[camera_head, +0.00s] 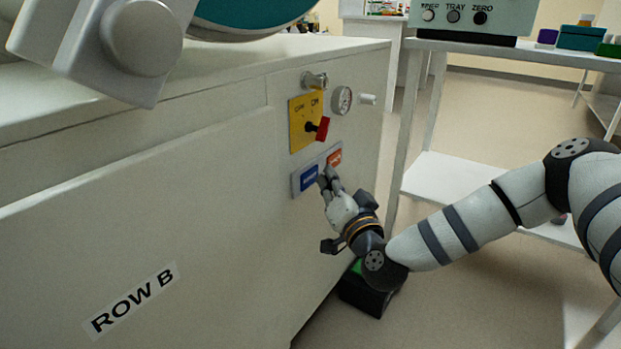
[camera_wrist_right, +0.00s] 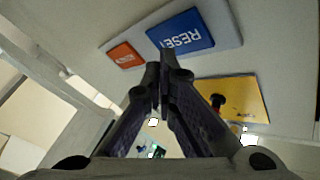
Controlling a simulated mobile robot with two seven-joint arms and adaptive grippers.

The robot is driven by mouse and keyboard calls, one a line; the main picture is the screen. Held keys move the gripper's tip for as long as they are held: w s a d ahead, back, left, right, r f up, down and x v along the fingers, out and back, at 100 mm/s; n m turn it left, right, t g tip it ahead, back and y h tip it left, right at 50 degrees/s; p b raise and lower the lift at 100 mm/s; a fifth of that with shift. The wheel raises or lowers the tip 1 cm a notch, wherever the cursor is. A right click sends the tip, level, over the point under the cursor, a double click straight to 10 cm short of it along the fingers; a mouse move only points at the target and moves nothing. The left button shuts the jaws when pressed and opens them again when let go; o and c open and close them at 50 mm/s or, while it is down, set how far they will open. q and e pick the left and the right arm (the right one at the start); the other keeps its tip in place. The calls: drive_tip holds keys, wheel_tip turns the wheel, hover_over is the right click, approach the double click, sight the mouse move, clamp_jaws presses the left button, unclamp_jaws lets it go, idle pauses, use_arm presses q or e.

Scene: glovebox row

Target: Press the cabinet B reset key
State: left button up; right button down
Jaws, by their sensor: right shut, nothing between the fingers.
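The cabinet (camera_head: 190,190) carries a "ROW B" label on its front. Its grey key plate (camera_head: 297,187) holds a blue key (camera_head: 309,176) and an orange key (camera_head: 335,157). My left gripper is out of view.
Above the keys is a yellow panel (camera_head: 300,125) with a red-handled switch (camera_head: 321,129). A white table (camera_head: 525,52) with a control box (camera_head: 470,15) stands at right. A dark box (camera_head: 365,298) is below my right wrist.

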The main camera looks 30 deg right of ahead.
drive_tip(key=shift+w, duration=0.1)
idle(0.4)
drive_tip(key=shift+w+a, duration=0.15)
drive_tip(key=shift+w, duration=0.15)
drive_tip(key=shift+w+a, duration=0.15)
drive_tip(key=shift+w, duration=0.2)
idle(0.6)
drive_tip(key=shift+s+r+p, duration=0.1)
drive_tip(key=shift+s+p, duration=0.25)
drive_tip(key=shift+s+d, duration=0.3)
drive_tip(key=shift+s, duration=0.1)
